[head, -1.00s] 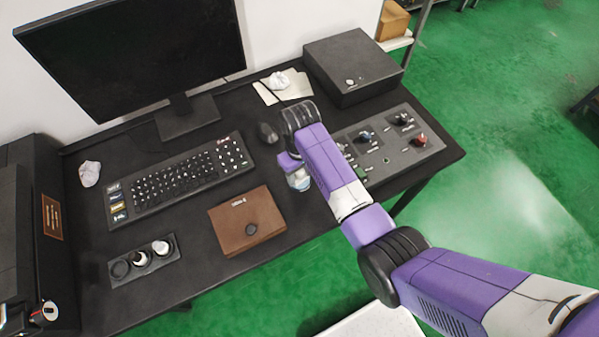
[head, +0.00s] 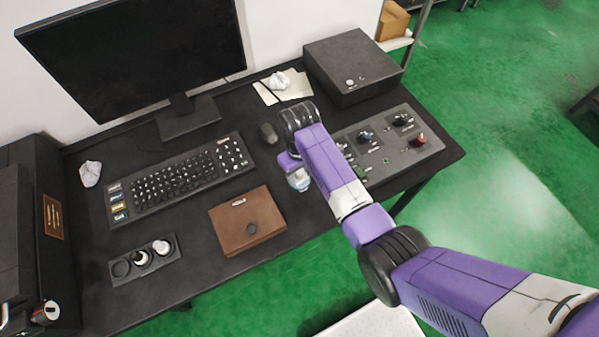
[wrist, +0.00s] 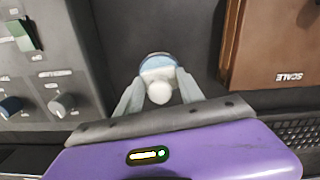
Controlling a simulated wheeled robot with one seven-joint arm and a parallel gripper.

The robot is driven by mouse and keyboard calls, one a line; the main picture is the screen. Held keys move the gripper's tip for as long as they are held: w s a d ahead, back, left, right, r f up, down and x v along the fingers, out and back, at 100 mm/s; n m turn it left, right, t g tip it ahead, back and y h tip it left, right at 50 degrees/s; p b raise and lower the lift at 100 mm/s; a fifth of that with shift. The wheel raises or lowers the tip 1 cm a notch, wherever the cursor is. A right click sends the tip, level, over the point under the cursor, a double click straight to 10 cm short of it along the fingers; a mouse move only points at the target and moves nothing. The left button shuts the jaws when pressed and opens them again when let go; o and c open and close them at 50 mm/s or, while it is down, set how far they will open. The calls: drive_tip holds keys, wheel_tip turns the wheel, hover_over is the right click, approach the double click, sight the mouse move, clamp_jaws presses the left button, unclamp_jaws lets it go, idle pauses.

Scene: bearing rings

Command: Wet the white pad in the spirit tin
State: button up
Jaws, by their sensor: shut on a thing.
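My gripper (wrist: 160,82) points down over the desk and is shut on a small white rounded piece (wrist: 160,93), which looks like the white pad or its grip. Right beyond the fingertips is a round blue-and-white thing (wrist: 157,64), likely the spirit tin. It also shows in the head view (head: 299,181), just under my gripper, on the desk between the brown case and the control panel. The wrist view does not show whether the pad touches the tin or its contents. In the head view my arm hides the fingers.
The brown case (head: 232,235) lies left of the tin, the control panel (head: 385,160) with knobs right of it. A three-well holder (head: 118,283) has an empty left well. The keyboard (head: 180,178), mouse (head: 268,133) and black box (head: 350,65) stand farther back.

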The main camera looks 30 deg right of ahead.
wheel_tip(320, 180, up, 5)
drive_tip(key=p, duration=0.5)
drive_tip(key=shift+r, duration=0.95)
idle(0.3)
